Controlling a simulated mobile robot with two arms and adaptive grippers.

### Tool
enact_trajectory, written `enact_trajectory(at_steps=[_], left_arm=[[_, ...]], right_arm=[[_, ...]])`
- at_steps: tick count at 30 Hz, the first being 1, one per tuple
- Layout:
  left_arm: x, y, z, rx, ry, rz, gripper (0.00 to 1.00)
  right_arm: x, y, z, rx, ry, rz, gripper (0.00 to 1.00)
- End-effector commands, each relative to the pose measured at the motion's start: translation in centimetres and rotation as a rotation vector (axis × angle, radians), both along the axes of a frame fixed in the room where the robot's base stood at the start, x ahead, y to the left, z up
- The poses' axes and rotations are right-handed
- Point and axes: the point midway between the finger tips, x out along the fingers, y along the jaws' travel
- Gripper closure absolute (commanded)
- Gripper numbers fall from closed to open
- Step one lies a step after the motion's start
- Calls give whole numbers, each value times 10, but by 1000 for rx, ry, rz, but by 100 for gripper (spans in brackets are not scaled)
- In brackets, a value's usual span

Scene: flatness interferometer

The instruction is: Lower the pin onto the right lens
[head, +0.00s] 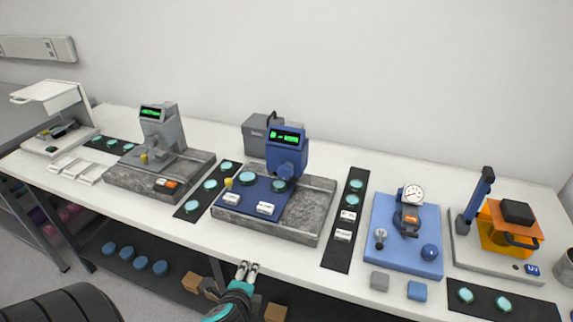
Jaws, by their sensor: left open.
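A blue instrument (287,146) with a green display stands on a grey stone slab in the middle of the bench. One teal lens (279,186) lies under its head. Another teal lens (249,177) lies to the left of it. Further right, a dial gauge (413,194) stands on a blue plate (385,254) with a ball-topped lever and a blue ball. I cannot tell which part is the pin, or whether it touches a lens. My left gripper (247,266) is open and empty near the bench's front edge, before the slab. My right gripper is not in view.
Black mats with teal lenses lie left (179,214) and right (337,257) of the slab. A grey instrument (161,128) stands further left. An orange-shielded device (501,240) stands at the right. Grey and blue blocks sit at the front edge.

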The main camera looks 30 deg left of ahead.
Motion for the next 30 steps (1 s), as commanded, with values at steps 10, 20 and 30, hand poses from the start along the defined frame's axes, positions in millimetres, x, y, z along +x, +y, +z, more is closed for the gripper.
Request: enact_trajectory(at_steps=[10, 20, 30], left_arm=[[60, 20, 117, 967, -41, -533, 38], [85, 7, 161, 1453, -21, -713, 38], [149, 22, 163, 1447, -20, -708, 38]], right_arm=[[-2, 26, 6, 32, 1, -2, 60], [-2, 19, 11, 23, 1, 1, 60], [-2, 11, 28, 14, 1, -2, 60]])
